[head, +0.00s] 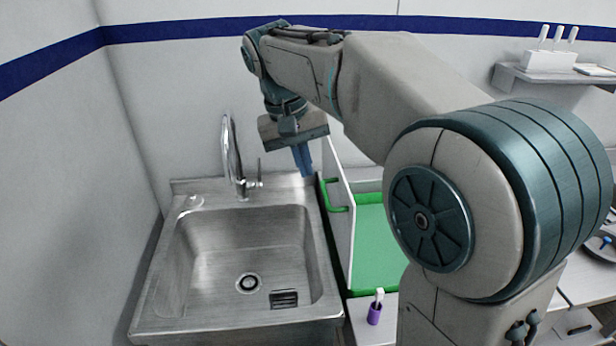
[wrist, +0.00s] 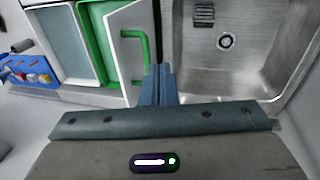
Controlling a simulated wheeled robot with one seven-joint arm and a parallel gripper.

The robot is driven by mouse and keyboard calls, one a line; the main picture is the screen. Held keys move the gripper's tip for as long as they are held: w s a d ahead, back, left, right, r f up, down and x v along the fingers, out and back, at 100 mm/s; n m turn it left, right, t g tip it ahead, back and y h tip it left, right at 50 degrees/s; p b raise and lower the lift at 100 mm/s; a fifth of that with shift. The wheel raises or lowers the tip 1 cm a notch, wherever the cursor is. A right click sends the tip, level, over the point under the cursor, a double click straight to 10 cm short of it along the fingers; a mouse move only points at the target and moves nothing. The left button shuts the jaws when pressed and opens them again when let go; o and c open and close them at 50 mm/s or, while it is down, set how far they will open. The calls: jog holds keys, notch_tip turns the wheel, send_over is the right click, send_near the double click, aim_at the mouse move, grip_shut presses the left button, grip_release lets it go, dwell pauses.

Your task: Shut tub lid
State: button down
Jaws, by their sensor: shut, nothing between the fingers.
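The green tub (head: 378,245) stands right of the sink, its inside partly hidden by my arm. Its white lid (head: 341,215) stands open, nearly upright, on the sink side, with a green handle (head: 335,196) on its outer face. In the wrist view the lid (wrist: 128,50), its green handle (wrist: 138,48) and the green tub rim (wrist: 92,45) show above my fingers. My gripper (head: 304,172) is shut and empty. It hangs above the back of the sink counter, just left of the lid's rear edge; no clear contact shows.
The steel sink (head: 240,255) with its tall faucet (head: 230,155) lies left of the lid. A small purple item (head: 375,312) stands on the counter in front of the tub. A wall shelf (head: 550,78) is at the upper right. The space above the sink basin is free.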

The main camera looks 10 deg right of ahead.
aim_at(326, 200)
jog(key=w+a+r+h, duration=0.1)
jog(key=w+a, duration=0.3)
jog(key=a, duration=0.1)
jog(key=d+f+p, duration=0.1)
jog(key=d+f, duration=0.6)
jog(key=f, duration=0.2)
jog(key=shift+w+d+f+g, duration=0.15)
jog(key=shift+f+g, duration=0.15)
